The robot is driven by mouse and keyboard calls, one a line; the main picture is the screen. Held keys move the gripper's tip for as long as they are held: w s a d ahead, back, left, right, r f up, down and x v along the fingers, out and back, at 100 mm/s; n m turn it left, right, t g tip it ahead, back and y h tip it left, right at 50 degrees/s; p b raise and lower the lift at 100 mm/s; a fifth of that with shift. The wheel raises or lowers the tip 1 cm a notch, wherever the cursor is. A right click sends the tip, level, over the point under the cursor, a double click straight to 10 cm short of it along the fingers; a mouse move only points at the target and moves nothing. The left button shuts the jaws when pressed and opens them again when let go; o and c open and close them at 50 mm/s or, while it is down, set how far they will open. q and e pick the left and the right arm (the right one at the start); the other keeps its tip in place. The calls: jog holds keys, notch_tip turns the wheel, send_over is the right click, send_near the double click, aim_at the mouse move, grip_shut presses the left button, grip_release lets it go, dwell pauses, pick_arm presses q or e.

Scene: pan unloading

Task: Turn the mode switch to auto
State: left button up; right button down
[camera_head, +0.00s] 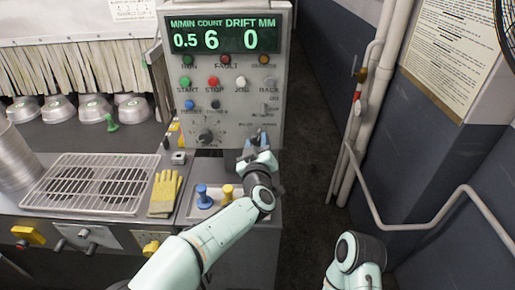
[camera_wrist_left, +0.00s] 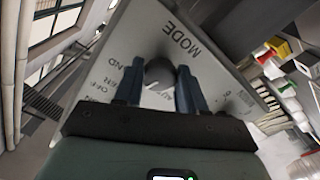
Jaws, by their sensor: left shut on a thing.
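The mode switch (camera_wrist_left: 159,72) is a grey round knob on a pale panel, with the word MODE beside it in the left wrist view. Labels reading HAND, OFF and what looks like AUTO lie around it. A pale pointer mark shows on the knob's lower side; which label it points at I cannot tell surely. My left gripper (camera_wrist_left: 161,70) has its two blue-grey fingers on either side of the knob, shut on it. In the head view my left gripper (camera_head: 257,141) is at the control panel's lower right and hides the switch. My right gripper is out of view.
The control panel (camera_head: 181,120) has a green display (camera_head: 222,39), several buttons and a black dial (camera_head: 206,135). Yellow gloves (camera_head: 164,192), a wire rack (camera_head: 98,183) and stacked pans (camera_head: 17,158) are at left. White pipes (camera_head: 372,95) and a wall stand at right.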

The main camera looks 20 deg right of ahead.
pick_arm(q)
jog(key=n+b, duration=0.2)
jog(key=n, duration=0.2)
jog(key=shift+n, duration=0.4)
jog(key=n+b, duration=0.1)
jog(key=n, duration=0.2)
jog(key=shift+n+b, duration=0.3)
jog(key=shift+b, duration=0.1)
jog(key=shift+r+n+b, duration=0.1)
jog(key=shift+n+b, duration=0.75)
jog(key=shift+n, duration=0.95)
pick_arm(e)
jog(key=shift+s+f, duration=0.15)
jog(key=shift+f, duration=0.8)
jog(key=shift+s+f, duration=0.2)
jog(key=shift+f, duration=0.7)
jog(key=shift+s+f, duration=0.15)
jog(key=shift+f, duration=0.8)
pick_arm(q)
jog(key=o, duration=1)
jog(key=shift+o, duration=0.2)
jog(key=shift+s, duration=0.1)
